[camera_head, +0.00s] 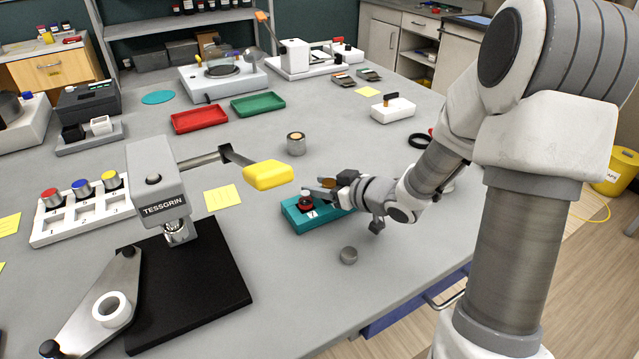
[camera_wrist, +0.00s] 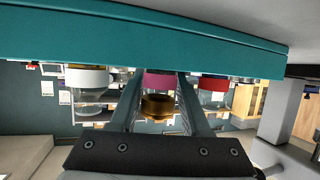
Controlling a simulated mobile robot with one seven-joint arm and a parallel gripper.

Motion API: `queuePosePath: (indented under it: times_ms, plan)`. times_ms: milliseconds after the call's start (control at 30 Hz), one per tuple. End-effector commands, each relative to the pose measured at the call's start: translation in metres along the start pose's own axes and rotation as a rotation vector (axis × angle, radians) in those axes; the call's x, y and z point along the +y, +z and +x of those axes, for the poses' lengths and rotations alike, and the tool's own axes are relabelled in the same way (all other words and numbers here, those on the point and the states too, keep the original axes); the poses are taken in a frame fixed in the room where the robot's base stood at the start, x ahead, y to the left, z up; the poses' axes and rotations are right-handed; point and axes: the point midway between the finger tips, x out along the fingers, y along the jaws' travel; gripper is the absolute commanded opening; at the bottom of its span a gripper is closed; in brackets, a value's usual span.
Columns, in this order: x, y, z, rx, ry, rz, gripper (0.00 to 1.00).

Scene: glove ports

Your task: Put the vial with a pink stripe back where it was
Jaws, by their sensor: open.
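The vial with a pink stripe (camera_wrist: 158,82) has a gold-brown cap and stands at the teal block (camera_wrist: 150,40), between the two fingers of my gripper (camera_wrist: 158,95). The wrist view is upside down. The fingers are open, one on each side of the vial; I cannot tell whether they touch it. A white-striped vial (camera_wrist: 90,78) and a red-striped vial (camera_wrist: 213,84) flank it. In the head view, my gripper (camera_head: 326,189) is over the teal block (camera_head: 297,219), and the red-striped vial (camera_head: 306,202) shows at its near side. My gripper partly hides the block.
A small grey cylinder (camera_head: 348,255) lies on the table in front of the block. A yellow-ended arm (camera_head: 268,176) reaches close on the left. A metal pot (camera_head: 296,143) stands behind. A white holder (camera_head: 393,109) is farther back. Table right of the grey cylinder is clear.

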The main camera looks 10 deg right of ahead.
Motion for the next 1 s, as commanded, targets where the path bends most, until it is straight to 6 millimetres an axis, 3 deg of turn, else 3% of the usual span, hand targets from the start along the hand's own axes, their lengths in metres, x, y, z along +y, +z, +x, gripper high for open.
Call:
queuePosePath:
  times_ms: [300,500,700,1000]
  plan:
    - [0.002,-0.004,-0.069,0.002,0.009,0.001,0.49]
    - [0.002,-0.002,-0.103,0.003,0.007,0.002,0.49]
    - [0.001,-0.001,-0.117,0.004,0.004,0.0,0.49]
    - [0.001,-0.001,-0.118,0.004,0.004,0.0,0.49]
